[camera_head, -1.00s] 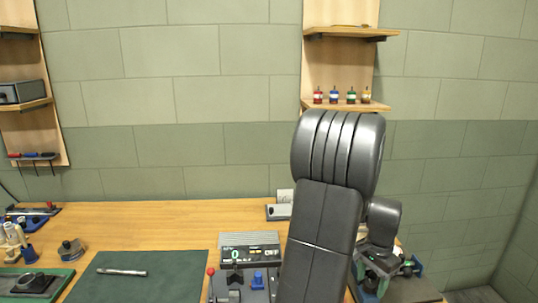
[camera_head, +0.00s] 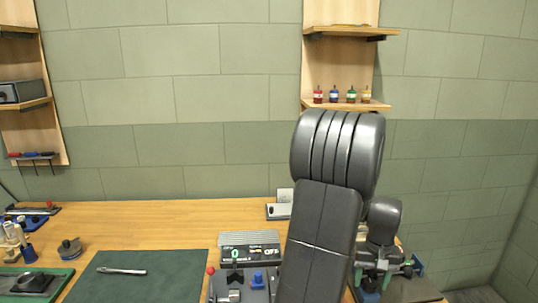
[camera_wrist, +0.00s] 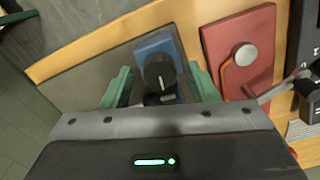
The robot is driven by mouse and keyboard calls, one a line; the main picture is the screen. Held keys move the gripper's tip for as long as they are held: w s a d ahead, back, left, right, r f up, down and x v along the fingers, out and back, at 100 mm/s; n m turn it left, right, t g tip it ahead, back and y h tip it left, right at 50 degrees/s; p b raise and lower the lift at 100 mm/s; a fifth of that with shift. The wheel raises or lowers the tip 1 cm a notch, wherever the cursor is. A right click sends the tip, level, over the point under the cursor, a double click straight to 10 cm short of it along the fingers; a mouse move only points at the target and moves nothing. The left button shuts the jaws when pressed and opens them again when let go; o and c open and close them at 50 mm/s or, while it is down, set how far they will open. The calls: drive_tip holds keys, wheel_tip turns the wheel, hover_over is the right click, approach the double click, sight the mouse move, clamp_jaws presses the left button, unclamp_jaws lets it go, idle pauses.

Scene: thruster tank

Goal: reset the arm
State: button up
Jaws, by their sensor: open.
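My arm rises at the front right of the head view. My gripper (camera_head: 384,272) hangs at its far end, low over the right end of the bench, partly hidden by the arm. In the wrist view the two green fingers of my gripper (camera_wrist: 163,82) are spread apart. Between them, farther off, a blue block with a black round knob (camera_wrist: 160,68) shows on a grey plate (camera_wrist: 96,76). I see nothing held. Whether the fingers touch the block cannot be told.
A red plate (camera_wrist: 240,50) with a round metal knob lies right of the fingers. A grey console (camera_head: 250,240) with a digital readout stands left of my arm. A green mat (camera_head: 150,280) bears a metal rod (camera_head: 122,271). Small bottles (camera_head: 334,95) stand on a wall shelf. Bare bench (camera_head: 150,220) lies behind.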

drive_tip(key=n, duration=0.5)
drive_tip(key=shift+n, duration=0.3)
idle(0.4)
